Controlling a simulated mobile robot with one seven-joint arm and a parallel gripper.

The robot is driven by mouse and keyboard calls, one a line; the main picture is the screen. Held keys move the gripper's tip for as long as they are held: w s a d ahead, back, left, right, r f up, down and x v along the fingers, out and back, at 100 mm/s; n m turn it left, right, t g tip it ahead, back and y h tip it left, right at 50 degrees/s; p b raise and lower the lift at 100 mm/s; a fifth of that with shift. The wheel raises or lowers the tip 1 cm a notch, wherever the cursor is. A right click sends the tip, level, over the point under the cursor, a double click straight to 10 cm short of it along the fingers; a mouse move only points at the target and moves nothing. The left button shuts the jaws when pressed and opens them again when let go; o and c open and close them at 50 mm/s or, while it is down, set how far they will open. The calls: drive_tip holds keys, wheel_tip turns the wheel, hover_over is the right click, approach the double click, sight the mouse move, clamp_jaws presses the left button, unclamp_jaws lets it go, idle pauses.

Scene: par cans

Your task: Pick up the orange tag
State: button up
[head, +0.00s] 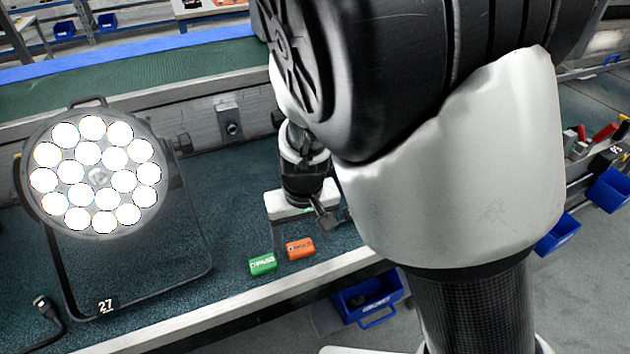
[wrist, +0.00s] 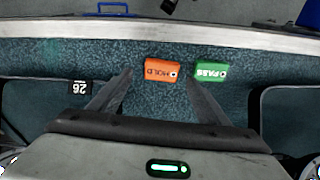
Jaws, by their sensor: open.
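The orange tag (head: 300,248), marked HOLD, lies on the dark teal work surface near its front edge. In the wrist view the orange tag (wrist: 161,72) lies just beyond the fingertips, between their lines and closer to the left finger. A green tag (head: 262,264), marked PASS, lies beside it with a small gap; in the wrist view the green tag (wrist: 210,72) is to its right, just ahead of the right fingertip. My gripper (wrist: 159,76) is open and empty. In the head view my gripper (head: 301,222) is above and behind the tags, partly hidden by my arm.
A lit par can (head: 97,172) on a black stand labelled 27 stands left of the tags. A metal rail edges the surface. Blue bins (head: 367,297) hang below it.

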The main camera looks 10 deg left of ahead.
sight(300, 247)
wheel_tip(300, 247, down, 4)
drive_tip(key=shift+w+a+r+b, duration=0.15)
drive_tip(key=shift+r+b, duration=0.1)
drive_tip(key=shift+b, duration=0.25)
drive_tip(key=shift+c, duration=0.2)
drive_tip(key=c, duration=1.1)
drive_tip(key=shift+r, duration=0.15)
